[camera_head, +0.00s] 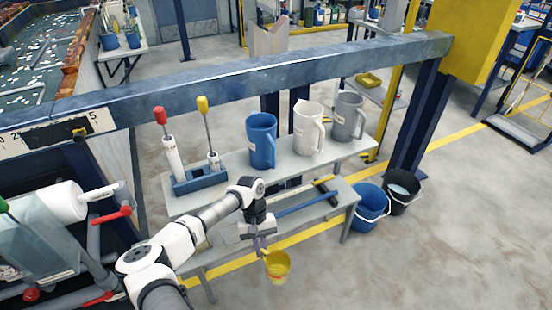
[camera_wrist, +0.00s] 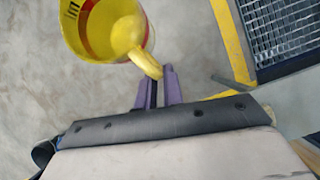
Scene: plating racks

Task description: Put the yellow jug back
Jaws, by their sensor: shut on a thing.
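The yellow jug (camera_head: 278,268) hangs from my gripper (camera_head: 260,245) in the head view, in front of the bench and above the floor. In the wrist view the yellow jug (camera_wrist: 108,28) shows its open top and a red band. The purple fingers of my gripper (camera_wrist: 157,82) are shut on its handle. A blue jug (camera_head: 262,141), a white jug (camera_head: 308,128) and a grey jug (camera_head: 347,117) stand upright in a row on the bench's upper shelf (camera_head: 222,187).
A blue holder (camera_head: 199,181) with red- and yellow-topped tools stands left of the jugs. The lower shelf (camera_head: 335,208) carries a long-handled tool. A blue bucket (camera_head: 369,204) and a black bucket (camera_head: 401,192) stand on the floor at right. A blue beam (camera_head: 270,74) crosses behind the bench.

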